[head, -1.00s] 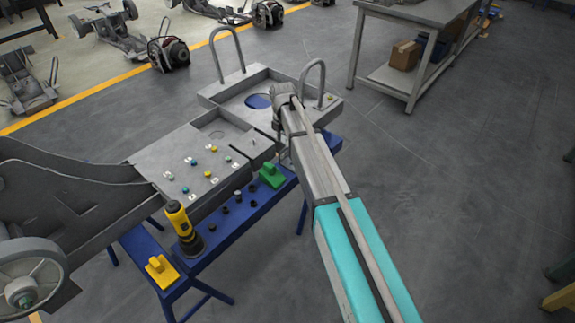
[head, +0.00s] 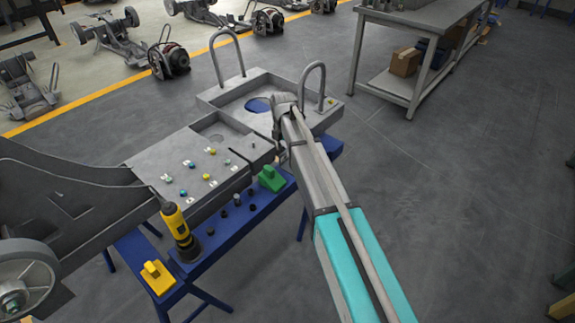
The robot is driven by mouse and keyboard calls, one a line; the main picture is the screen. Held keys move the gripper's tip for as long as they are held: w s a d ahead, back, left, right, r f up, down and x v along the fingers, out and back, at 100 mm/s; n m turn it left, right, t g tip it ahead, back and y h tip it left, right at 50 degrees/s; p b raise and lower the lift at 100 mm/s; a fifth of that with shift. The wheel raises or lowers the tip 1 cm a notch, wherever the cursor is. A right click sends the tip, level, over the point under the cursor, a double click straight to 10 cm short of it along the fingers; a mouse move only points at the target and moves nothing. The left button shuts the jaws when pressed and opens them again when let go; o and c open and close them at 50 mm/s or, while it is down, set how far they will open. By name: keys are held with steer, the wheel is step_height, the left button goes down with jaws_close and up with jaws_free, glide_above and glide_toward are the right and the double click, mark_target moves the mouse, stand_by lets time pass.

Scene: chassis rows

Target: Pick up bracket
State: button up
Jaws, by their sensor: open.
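My arm reaches in from the bottom right, and its wrist is over the grey fixture (head: 160,150) on the blue bench. My gripper (head: 278,155) hangs below the wrist at the fixture's right side, mostly hidden by my arm. It is open, and I see nothing held in it. I cannot tell for certain which part is the bracket. A green block-like part (head: 271,179) lies on the bench's front ledge, just below and left of the gripper and apart from it. A similar yellow part (head: 157,277) sits at the near left end.
A yellow-and-black power tool (head: 180,232) stands upright on the blue bench (head: 215,252). Several small dark pegs stand between it and the green part. Two tall grey hoops (head: 314,85) rise from the fixture. A grey shelf table (head: 410,18) stands behind right.

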mark_target(284, 163)
steer(key=shift+s+f+b, duration=0.2)
steer(key=shift+f+b, duration=2.2)
steer(key=shift+f, duration=0.15)
jaws_close()
